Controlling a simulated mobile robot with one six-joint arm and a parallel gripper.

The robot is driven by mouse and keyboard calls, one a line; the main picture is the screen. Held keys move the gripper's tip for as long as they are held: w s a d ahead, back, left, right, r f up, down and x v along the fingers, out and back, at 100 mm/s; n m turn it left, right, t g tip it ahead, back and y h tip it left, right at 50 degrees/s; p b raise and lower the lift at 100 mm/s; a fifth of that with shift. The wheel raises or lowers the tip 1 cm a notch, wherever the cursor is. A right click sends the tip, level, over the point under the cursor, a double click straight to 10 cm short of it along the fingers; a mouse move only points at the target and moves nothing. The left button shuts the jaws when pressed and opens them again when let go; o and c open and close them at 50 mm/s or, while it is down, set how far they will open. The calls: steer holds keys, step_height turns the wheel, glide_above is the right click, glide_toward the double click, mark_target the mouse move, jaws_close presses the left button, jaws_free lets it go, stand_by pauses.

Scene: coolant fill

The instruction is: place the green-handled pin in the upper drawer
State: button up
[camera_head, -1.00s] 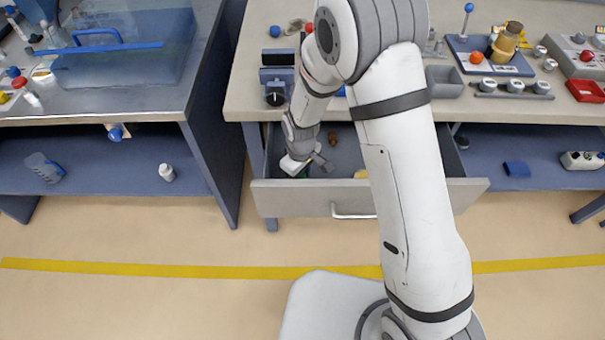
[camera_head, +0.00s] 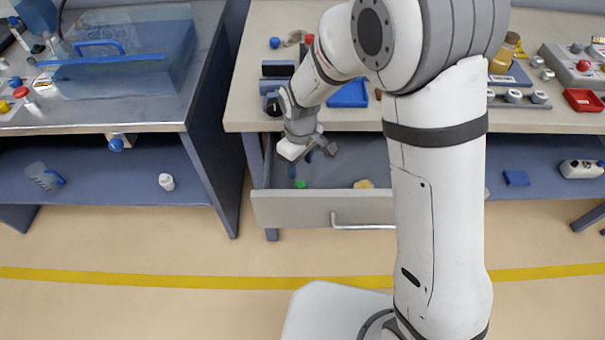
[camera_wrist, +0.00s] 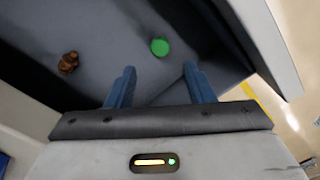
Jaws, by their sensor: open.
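The green-handled pin shows as a round green top (camera_head: 300,184) on the floor of the open upper drawer (camera_head: 330,208), near its left front. In the wrist view the green top (camera_wrist: 159,47) lies beyond my fingertips, in line with the gap between them; the rest of the pin cannot be made out. My gripper (camera_head: 320,152) is above the drawer, up and to the right of the pin in the head view. Its two blue fingers (camera_wrist: 157,85) are apart with nothing between them.
A yellow piece (camera_head: 364,184) lies in the drawer to the right, and a brown piece (camera_wrist: 68,63) shows in the wrist view. The drawer's front panel and side walls are close around my gripper. A blue tray (camera_head: 348,93) stands on the bench above.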

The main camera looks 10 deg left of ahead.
steer(key=shift+d+r, duration=0.1)
steer(key=shift+r, duration=1)
steer(key=s+d+r+m+t, duration=0.1)
steer(key=s+d+r+m, duration=0.25)
steer(key=d+r, duration=0.5)
steer(key=s+d+r+m+t, duration=0.15)
steer(key=d+r+m, duration=0.4)
steer(key=d, duration=0.65)
steer(key=s+d+r+m, duration=0.2)
steer(key=s+d+m, duration=0.1)
steer(key=s+d, duration=0.3)
steer(key=shift+s+d+r+m, duration=0.15)
steer(key=shift+s+d+m, duration=0.2)
steer(key=shift+s, duration=0.6)
steer(key=shift+r, duration=0.1)
steer(key=shift+r+p, duration=0.5)
steer(key=shift+p, duration=0.05)
